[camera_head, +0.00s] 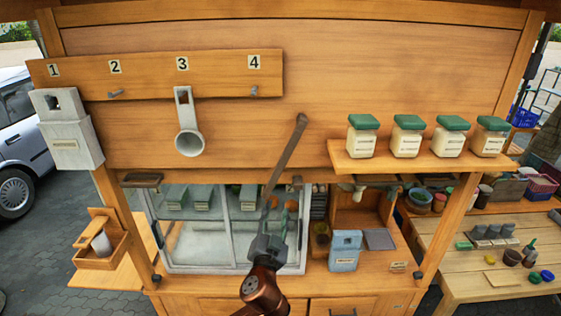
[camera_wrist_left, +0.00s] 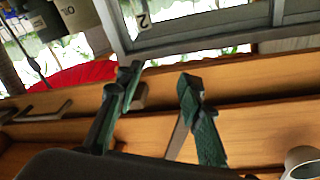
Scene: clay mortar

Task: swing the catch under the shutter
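The wooden shutter (camera_head: 400,75) is the large panel at the back. Small dark brackets sit at its lower edge, one at the left (camera_head: 142,180) and one at the right (camera_head: 375,178). I cannot tell for sure which piece is the catch. A dark metal bracket (camera_wrist_left: 45,112) shows on the wood in the left wrist view. A long dark bar (camera_head: 290,145) slants across the shutter's lower part. My left gripper (camera_head: 275,212) is below the shutter edge, before the window. Its green-padded fingers (camera_wrist_left: 155,115) stand apart with nothing clearly held. My right gripper is not in view.
A ladle (camera_head: 188,142) hangs from the numbered peg rail (camera_head: 215,77). Green-lidded jars (camera_head: 407,138) stand on a shelf (camera_head: 425,162) at the right. A pale box (camera_head: 70,138) hangs at the left. A blue-grey container (camera_head: 345,252) stands on the counter, right of the gripper.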

